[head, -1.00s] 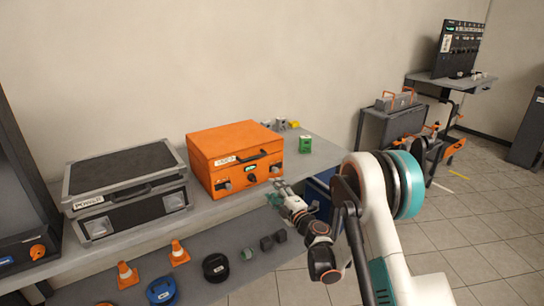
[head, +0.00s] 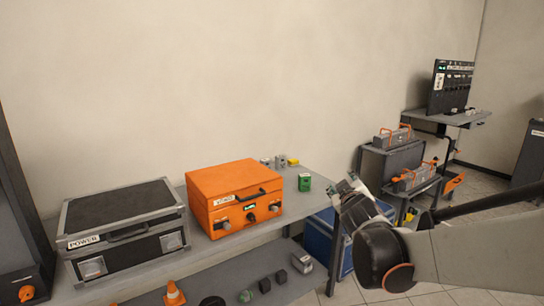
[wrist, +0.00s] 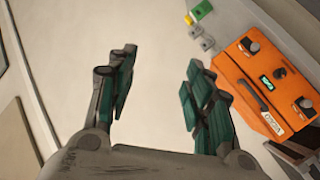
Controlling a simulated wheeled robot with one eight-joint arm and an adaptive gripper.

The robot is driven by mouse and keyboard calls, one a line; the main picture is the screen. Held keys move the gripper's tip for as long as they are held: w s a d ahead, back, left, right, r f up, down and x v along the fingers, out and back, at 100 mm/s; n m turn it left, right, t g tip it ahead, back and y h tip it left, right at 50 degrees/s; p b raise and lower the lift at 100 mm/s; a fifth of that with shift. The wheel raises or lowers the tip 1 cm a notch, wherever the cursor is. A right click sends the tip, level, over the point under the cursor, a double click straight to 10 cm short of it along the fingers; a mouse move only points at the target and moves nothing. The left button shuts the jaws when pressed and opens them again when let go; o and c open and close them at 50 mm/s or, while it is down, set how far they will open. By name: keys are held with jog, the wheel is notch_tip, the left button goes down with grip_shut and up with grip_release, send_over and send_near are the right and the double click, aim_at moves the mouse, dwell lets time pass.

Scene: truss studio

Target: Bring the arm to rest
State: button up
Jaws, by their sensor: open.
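My gripper (head: 350,186) is at the right of the head view, in front of the right end of the grey workbench (head: 322,181). In the wrist view my gripper (wrist: 158,85) shows two teal-padded fingers spread well apart, with nothing between them. It is open and empty. My dark wrist and pale arm link stretch from it to the right edge of the head view. Part of the gripper is hidden behind the wrist in the head view.
An orange case (head: 237,197) and a grey-black power case (head: 122,235) stand on the bench. A small green box (head: 304,182) sits near the bench's right end, left of my gripper. A blue bin (head: 322,240) is below. Carts with toolboxes (head: 393,137) stand at the back right.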

jog(key=s+f+m+g+y, duration=0.1)
jog(key=s+f+m+g, duration=0.2)
jog(key=s, duration=1.4)
jog(key=s+f+m+g+y, duration=0.1)
jog(key=s+f+m+g, duration=0.2)
jog(key=s, duration=1.5)
notch_tip(320, 180, down, 4)
jog(key=g, duration=0.2)
jog(key=shift+s+a+g, duration=0.15)
jog(key=shift+a+g, duration=0.05)
jog(key=shift+g, duration=0.1)
jog(key=shift+r, duration=0.1)
